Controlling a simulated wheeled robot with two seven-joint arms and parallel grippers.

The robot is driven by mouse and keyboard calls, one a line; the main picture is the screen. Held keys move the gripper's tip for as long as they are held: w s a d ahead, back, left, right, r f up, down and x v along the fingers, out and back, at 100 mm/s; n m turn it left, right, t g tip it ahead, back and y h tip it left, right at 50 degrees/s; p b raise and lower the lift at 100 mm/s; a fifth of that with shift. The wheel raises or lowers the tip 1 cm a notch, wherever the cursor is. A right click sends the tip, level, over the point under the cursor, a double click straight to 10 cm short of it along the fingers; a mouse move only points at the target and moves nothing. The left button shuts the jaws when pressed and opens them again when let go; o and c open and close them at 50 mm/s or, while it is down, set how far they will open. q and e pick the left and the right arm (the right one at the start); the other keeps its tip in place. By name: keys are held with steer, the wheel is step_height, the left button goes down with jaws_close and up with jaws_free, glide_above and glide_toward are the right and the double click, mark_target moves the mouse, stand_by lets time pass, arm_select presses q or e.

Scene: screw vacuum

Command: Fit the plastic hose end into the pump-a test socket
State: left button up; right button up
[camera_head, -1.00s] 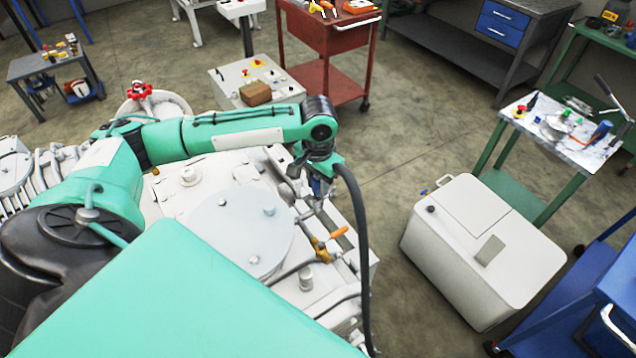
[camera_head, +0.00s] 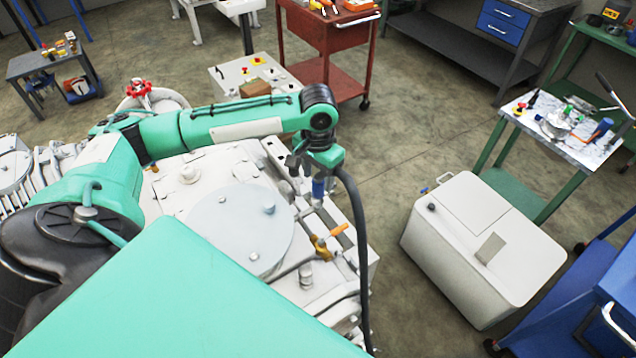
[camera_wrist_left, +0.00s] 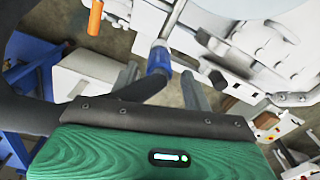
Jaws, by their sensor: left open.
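My left gripper (camera_head: 310,172) is above the right side of the large white pump; its fingers (camera_wrist_left: 162,85) are apart in the wrist view. The plastic hose end (camera_head: 318,188) is blue, with a black hose (camera_head: 357,230) arching from it to the right and down. In the wrist view the blue hose end (camera_wrist_left: 158,58) lies between and beyond the fingers, in line with a grey metal tube (camera_wrist_left: 175,18). I cannot tell how deeply it sits on the tube. A brass fitting (camera_head: 320,248) with an orange lever (camera_head: 338,230) is just below. My right gripper is out of view.
A round cover plate (camera_head: 240,230) with bolts lies left of the hose end. A white box (camera_head: 485,250) stands on the floor to the right, beside a green cart (camera_head: 515,185). A red cart (camera_head: 330,75) is behind. Open floor lies between.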

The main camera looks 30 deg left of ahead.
arm_select(q)
step_height(320, 180, up, 9)
steer(key=b, duration=0.1)
steer(key=shift+b, duration=0.35)
